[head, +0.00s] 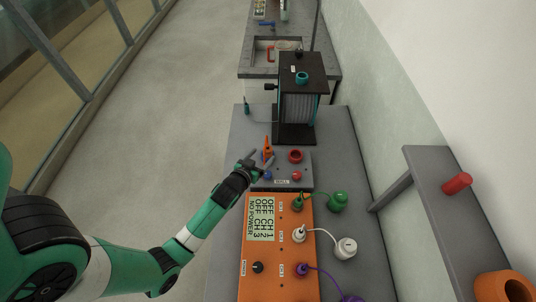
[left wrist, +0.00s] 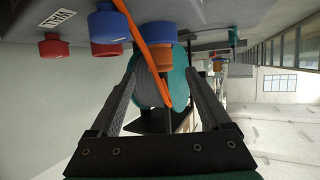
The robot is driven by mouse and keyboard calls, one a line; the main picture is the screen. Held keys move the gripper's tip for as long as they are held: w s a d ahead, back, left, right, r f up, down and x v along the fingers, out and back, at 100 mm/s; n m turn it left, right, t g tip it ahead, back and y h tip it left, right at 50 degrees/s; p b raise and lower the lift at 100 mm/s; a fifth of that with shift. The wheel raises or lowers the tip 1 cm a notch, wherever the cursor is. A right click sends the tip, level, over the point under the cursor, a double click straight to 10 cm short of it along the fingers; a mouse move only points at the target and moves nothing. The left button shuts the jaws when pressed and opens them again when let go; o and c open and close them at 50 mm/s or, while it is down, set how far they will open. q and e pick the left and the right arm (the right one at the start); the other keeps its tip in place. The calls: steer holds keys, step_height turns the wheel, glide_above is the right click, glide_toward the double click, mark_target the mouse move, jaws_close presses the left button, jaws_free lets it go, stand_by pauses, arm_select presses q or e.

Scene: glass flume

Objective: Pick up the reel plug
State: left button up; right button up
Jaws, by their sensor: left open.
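The cable reel (head: 298,106) stands in a black frame on the grey bench, with a teal knob on top. A small dark green plug-like piece (head: 246,104) stands left of it, with a thin line running toward the reel; I cannot be sure it is the reel plug. A similar teal piece shows in the left wrist view (left wrist: 232,36). My left gripper (head: 262,157) is open over the small grey socket box, short of the reel. In the left wrist view its fingers (left wrist: 160,68) frame the reel's teal disc, with nothing clearly held.
The grey socket box (head: 282,183) carries blue and red sockets, and a slim orange piece (head: 267,146) rises close to my fingers. An orange supply box (head: 279,270) has green, white and purple plugs with leads. A wall shelf (head: 428,188) stands at right. Floor left is clear.

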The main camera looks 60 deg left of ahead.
mark_target(265, 152)
arm_select(q)
steer(key=b+x, duration=0.1)
steer(key=x, duration=0.5)
jaws_close()
stand_by(0.4)
